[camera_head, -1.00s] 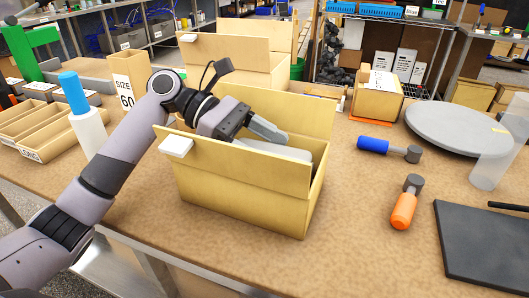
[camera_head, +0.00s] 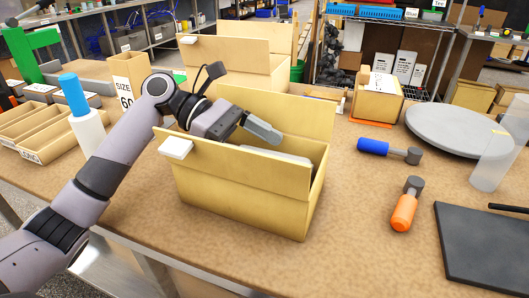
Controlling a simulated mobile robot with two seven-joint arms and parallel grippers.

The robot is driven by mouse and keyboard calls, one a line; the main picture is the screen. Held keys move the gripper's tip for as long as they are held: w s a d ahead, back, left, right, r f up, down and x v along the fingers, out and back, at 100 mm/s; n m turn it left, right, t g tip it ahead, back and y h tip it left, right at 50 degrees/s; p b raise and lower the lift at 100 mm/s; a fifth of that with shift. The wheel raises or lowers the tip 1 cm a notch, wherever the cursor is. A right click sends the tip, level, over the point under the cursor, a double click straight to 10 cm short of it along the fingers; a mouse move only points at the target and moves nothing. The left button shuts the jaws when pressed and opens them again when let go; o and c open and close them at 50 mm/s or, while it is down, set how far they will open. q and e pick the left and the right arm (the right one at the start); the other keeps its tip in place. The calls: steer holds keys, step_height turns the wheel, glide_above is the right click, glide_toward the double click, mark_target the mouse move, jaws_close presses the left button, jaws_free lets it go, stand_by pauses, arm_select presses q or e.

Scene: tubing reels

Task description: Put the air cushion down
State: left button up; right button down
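An open cardboard box (camera_head: 235,190) stands on the workbench with its flaps up. A pale grey, flat thing, apparently the air cushion (camera_head: 291,157), lies inside it, mostly hidden by the front flap. My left gripper (camera_head: 268,134) is over the box opening, just above the pale thing, with its grey fingers pointing right and down. The fingers overlap from this side, so their gap does not show. I cannot tell whether they touch the cushion. My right gripper is not in view.
A second open box (camera_head: 228,62) stands behind. Blue (camera_head: 373,146) and orange (camera_head: 404,212) handled tools lie right of the box. A round grey disc (camera_head: 460,128), a clear cylinder (camera_head: 492,160) and a black panel (camera_head: 485,250) are farther right. Bench between box and tools is clear.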

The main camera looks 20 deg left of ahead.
arm_select(q)
steer(key=v, duration=0.6)
stand_by(0.3)
